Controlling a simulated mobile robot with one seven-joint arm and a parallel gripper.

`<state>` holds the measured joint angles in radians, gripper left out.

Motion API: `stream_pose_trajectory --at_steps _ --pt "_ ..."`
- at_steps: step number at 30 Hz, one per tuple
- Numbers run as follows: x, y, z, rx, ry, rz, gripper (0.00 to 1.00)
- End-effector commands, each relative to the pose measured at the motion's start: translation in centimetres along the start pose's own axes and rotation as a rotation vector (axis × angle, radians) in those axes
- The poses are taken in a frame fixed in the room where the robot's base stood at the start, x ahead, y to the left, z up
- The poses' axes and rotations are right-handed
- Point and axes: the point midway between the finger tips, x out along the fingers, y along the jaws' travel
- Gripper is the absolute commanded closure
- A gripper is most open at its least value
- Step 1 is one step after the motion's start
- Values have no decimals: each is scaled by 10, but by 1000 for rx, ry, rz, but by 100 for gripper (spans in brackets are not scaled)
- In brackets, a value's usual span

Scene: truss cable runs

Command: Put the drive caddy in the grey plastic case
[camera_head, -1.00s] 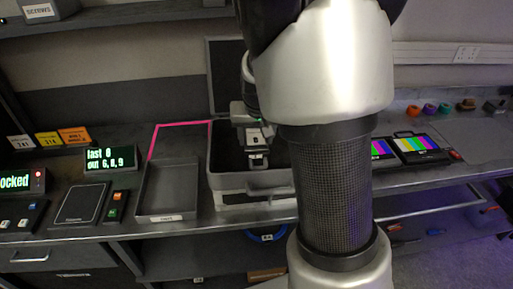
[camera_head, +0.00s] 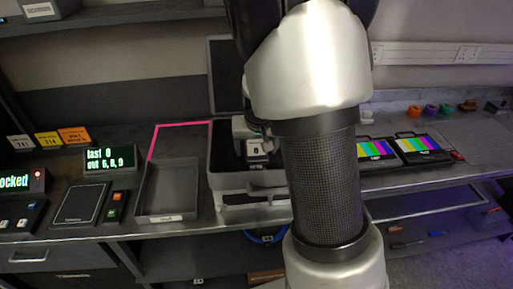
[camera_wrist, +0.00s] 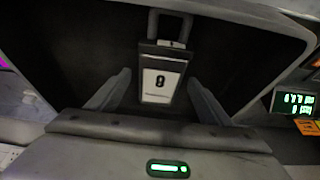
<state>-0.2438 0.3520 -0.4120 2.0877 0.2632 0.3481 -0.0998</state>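The drive caddy (camera_head: 257,149) is a small dark block with a white label reading 8 and a loop handle; it also shows in the wrist view (camera_wrist: 161,80). It is inside the open grey plastic case (camera_head: 250,181), whose dark interior surrounds it in the wrist view. The case's front wall hides its lower part in the head view, so I cannot tell whether it touches the floor. My gripper (camera_wrist: 160,85) is open, with one finger on each side of the caddy and gaps showing between. In the head view my gripper (camera_head: 247,130) is low in the case, partly hidden by my arm.
A shallow grey tray (camera_head: 168,190) stands left of the case, near a pink line (camera_head: 180,124) on the bench. A green-text display (camera_head: 110,159) and switch boxes are further left. Screens with colour bars (camera_head: 418,146) are on the right. The case's raised lid (camera_head: 226,75) stands behind.

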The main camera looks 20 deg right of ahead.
Motion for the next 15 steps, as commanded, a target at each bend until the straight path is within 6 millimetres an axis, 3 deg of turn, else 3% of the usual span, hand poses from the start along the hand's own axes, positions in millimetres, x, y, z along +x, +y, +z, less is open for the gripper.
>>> stream_pose_trajectory --at_steps 8,15 --pt "-10 -1 -2 -1 1 -1 27" --pt "-58 -2 -3 -4 5 -4 27"
